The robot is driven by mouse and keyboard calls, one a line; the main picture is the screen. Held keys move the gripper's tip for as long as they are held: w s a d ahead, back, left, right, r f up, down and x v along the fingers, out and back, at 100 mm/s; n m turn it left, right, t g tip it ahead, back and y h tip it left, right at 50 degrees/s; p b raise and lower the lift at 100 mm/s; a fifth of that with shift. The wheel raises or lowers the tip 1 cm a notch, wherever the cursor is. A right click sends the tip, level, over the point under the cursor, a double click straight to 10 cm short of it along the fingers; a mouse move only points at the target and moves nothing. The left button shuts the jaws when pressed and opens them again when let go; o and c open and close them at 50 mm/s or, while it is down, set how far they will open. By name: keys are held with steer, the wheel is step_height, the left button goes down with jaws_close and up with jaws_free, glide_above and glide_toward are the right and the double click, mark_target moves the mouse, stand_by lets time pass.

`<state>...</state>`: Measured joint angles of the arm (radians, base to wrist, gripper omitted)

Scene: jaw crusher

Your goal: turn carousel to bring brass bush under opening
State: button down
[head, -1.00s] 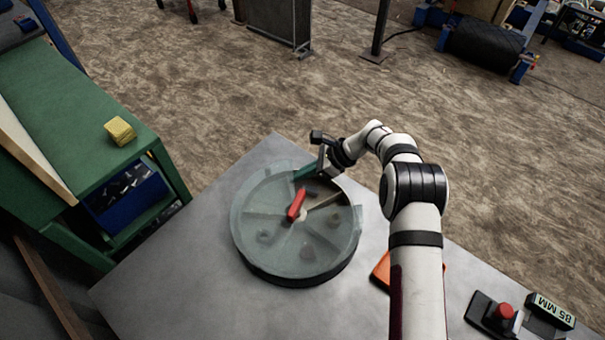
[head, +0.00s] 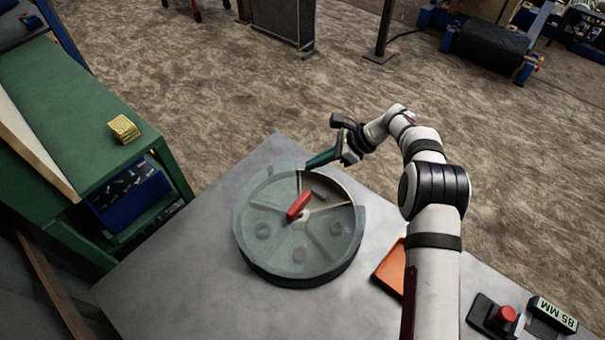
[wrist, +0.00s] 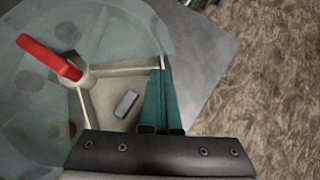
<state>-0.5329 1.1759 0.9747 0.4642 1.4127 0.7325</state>
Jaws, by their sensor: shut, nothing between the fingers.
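The round carousel (head: 262,272) stands on the grey table under a translucent cover (head: 262,200), with a red handle (head: 299,206) at its hub. The cover has a wedge-shaped opening at the far right side. A grey block (wrist: 126,104) lies in the compartment under this opening. Several dim round parts show through the cover; one at the lower left of the wrist view looks yellowish (wrist: 61,130), but I cannot tell whether it is the brass bush. My gripper (head: 308,165) is shut and empty, its green fingertips at the carousel's far rim, beside the opening's edge.
An orange pad (head: 391,268) lies on the table right of the carousel. A red button box (head: 506,315) and an "85 MM" block (head: 553,314) are at the lower right. A green bench (head: 75,120) with a yellow block (head: 124,128) stands left.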

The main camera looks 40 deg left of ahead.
mark_target(311, 188)
steer(key=d+r+n, duration=0.1)
steer(key=r+n, duration=0.1)
steer(key=n, duration=0.1)
steer(key=d+r+n+t, duration=0.1)
steer(key=n, duration=0.3)
steer(key=d+r+n+t, duration=0.1)
steer(key=r+n, duration=0.1)
steer(key=n, duration=0.1)
steer(key=shift+w+r+n, duration=0.25)
steer(key=shift+r+n, duration=0.05)
steer(key=shift+n, duration=0.1)
steer(key=s+d+n+t, duration=0.3)
steer(key=d+n, duration=0.1)
steer(key=n, duration=0.6)
steer(key=x, duration=1)
steer(key=shift+s+d, duration=0.15)
